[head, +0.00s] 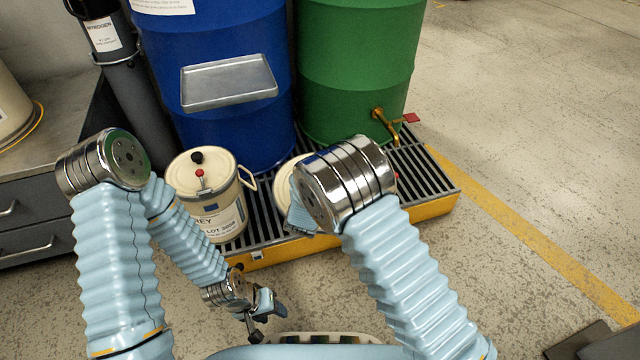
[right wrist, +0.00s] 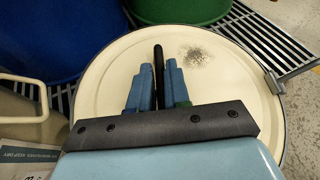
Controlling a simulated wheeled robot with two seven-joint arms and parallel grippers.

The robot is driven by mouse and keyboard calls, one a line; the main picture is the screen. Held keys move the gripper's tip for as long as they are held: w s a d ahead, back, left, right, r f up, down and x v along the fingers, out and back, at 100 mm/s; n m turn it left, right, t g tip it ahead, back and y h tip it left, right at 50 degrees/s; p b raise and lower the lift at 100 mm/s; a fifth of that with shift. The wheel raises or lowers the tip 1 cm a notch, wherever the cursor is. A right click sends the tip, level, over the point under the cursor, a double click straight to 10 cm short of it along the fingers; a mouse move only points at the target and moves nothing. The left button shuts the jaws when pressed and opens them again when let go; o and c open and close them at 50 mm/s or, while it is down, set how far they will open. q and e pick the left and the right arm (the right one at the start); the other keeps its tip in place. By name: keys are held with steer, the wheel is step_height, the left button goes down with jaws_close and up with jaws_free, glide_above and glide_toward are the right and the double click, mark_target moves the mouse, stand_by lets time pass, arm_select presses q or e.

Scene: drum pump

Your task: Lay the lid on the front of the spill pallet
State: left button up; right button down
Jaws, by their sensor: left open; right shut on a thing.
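The lid is a cream disc with a dark smudge; it fills much of the right wrist view (right wrist: 110,75). In the head view only a cream sliver of the lid (head: 283,186) shows beside my right arm. My right gripper (right wrist: 158,85) is shut on the lid's black upright handle. The lid is over the front of the spill pallet (head: 432,208), a black grating with a yellow rim. I cannot tell whether lid and grating touch. In the head view my right arm hides most of the lid. My left gripper (head: 258,318) is open and empty, low in front of the pallet.
A cream pail (head: 222,220) with a black knob and red button stands on the pallet's left, beside the lid. A blue drum (head: 225,135) with a metal tray (head: 228,82) and a green drum (head: 350,70) with a brass tap (head: 388,122) stand behind.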

steer(key=x, duration=0.5)
steer(key=a+f+b+x, duration=0.1)
steer(key=x, duration=0.2)
steer(key=w+f, duration=0.1)
steer(key=f, duration=0.1)
steer(key=w+f+b, duration=0.1)
steer(key=f, duration=0.2)
steer(key=w+f+b, duration=0.1)
steer(key=w+f, duration=0.1)
steer(key=shift+f, duration=0.3)
steer(key=c, duration=1.1)
jaws_free()
steer(key=shift+s, duration=0.1)
